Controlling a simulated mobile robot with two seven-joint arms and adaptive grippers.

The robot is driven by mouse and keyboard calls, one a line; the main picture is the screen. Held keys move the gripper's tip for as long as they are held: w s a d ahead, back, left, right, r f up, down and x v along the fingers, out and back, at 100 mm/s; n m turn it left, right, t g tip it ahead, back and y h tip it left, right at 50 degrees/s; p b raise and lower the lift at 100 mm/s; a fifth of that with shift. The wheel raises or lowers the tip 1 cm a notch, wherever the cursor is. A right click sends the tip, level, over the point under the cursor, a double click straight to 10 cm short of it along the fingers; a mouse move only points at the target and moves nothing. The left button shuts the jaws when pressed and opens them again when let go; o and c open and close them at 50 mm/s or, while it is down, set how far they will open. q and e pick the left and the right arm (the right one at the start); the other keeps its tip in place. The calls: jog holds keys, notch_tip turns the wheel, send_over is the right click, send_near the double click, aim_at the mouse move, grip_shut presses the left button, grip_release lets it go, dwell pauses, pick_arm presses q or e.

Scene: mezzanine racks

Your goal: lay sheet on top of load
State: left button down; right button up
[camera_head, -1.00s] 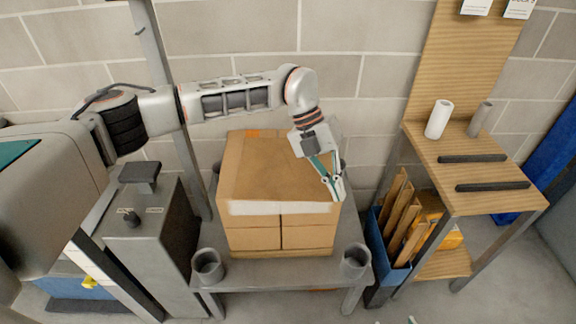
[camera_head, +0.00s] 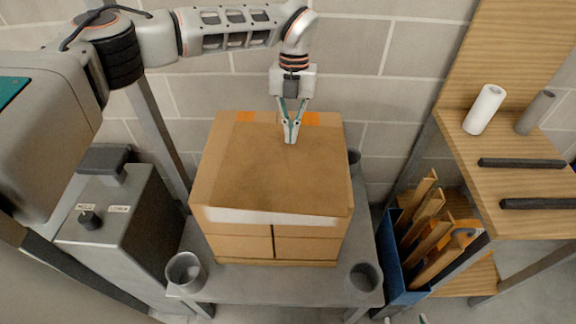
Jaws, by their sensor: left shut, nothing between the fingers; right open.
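The load (camera_head: 240,246) is a block of tan cartons standing on a grey table. A flat brown surface, which looks like the sheet (camera_head: 270,170), covers most of its top. A lighter tan strip shows along the left, and orange patches (camera_head: 312,118) show at the back edge. A white band (camera_head: 270,217) runs along the upper front. My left gripper (camera_head: 290,140) is shut and empty, pointing down at the rear middle of the top. I cannot tell whether its tips touch the surface. My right gripper (camera_head: 405,320) shows only its fingertips, spread apart, at the bottom edge.
Grey cups stand at the table's front left (camera_head: 186,271) and front right (camera_head: 364,278) corners. A grey control box (camera_head: 120,220) is on the left. On the right, a wooden bench (camera_head: 500,150) holds rolls and black bars, with a blue bin (camera_head: 390,255) of cardboard below.

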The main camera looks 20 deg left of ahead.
aim_at(283, 181)
pick_arm(q)
jog(key=s, duration=0.3)
jog(key=shift+s+d+r+p, duration=0.1)
jog(key=shift+d+r+p, duration=0.15)
jog(key=shift+r+p, duration=0.15)
jog(key=s, duration=0.3)
jog(key=s+d, duration=0.1)
jog(key=s, duration=0.4)
jog(key=shift+s+d+f+p, duration=0.15)
jog(key=shift+s+d+p, duration=0.05)
jog(key=shift+s+p, duration=0.2)
jog(key=shift+f, duration=0.85)
pick_arm(e)
jog(key=shift+a+r, duration=0.25)
jog(key=shift+r, duration=0.65)
pick_arm(q)
jog(key=shift+w, duration=0.1)
pick_arm(e)
jog(key=shift+w, duration=0.1)
